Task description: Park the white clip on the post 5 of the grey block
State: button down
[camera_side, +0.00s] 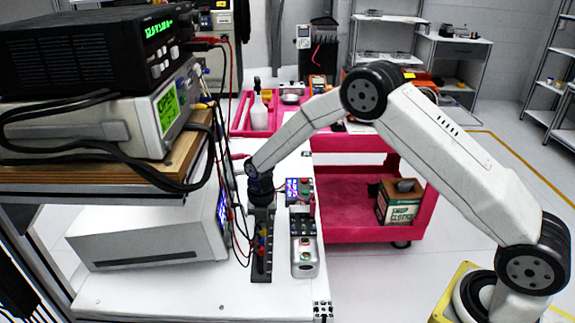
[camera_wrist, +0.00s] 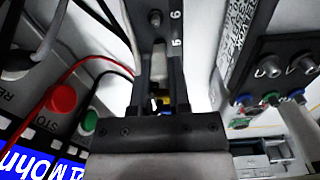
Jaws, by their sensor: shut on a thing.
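My gripper (camera_wrist: 161,92) points down over the dark grey block (camera_side: 261,262), a long narrow strip on the white bench in the side view. Its two dark fingers are close together with a pale piece between them, which looks like the white clip (camera_wrist: 157,66); the clip's exact outline is unclear. Small yellow and blue bits show by the fingers. In the side view the gripper hides the clip and the block's far end.
A box with buttons and sockets (camera_side: 304,243) stands right of the block. A white instrument (camera_side: 150,235) with red and black leads is close on the left, under a shelf of stacked instruments (camera_side: 85,115). A pink cart (camera_side: 350,200) stands behind at right.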

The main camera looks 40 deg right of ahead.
jog(key=shift+f, duration=0.15)
jog(key=c, duration=0.5)
grip_release()
jog(key=shift+r, duration=3.5)
